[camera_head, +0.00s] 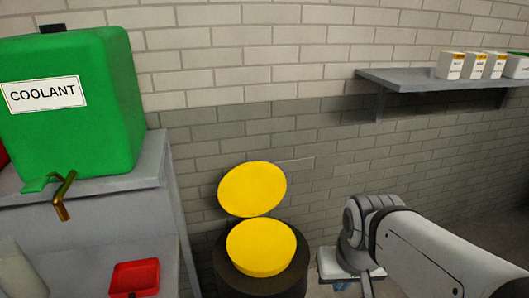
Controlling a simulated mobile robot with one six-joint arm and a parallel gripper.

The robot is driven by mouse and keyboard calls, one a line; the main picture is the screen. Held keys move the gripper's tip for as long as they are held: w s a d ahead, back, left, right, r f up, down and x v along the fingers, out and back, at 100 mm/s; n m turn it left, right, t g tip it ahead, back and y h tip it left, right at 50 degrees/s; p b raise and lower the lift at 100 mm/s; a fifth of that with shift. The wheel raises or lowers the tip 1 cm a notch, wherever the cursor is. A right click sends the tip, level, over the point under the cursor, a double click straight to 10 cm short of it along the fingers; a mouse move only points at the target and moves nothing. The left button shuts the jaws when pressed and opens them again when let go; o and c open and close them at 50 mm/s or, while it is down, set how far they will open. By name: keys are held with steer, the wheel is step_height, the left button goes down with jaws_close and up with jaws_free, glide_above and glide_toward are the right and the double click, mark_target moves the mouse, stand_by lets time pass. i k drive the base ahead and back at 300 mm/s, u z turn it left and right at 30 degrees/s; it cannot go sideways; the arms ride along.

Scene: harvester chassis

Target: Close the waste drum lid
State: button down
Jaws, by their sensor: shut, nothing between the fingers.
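The waste drum (233,277) is a dark round container standing on the floor at lower middle. A thick yellow disc (260,248) sits at its top. The yellow round lid (252,189) stands raised and tilted behind it, near the wall. Its lower edge is close to the back of the drum top. My gripper (350,284) is to the right of the drum, apart from it and from the lid. It is shut and empty. Its fingertips are partly cut off by the bottom edge.
A green coolant tank (80,110) with a brass tap (64,195) stands on a grey stand (158,165) at left. A red tray (134,278) lies below it. A wall shelf (430,80) with several white boxes (470,65) is at upper right. A brick wall closes the back.

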mark_target(250, 188)
steer(key=u, duration=0.15)
steer(key=i, duration=0.9)
steer(key=z, duration=0.05)
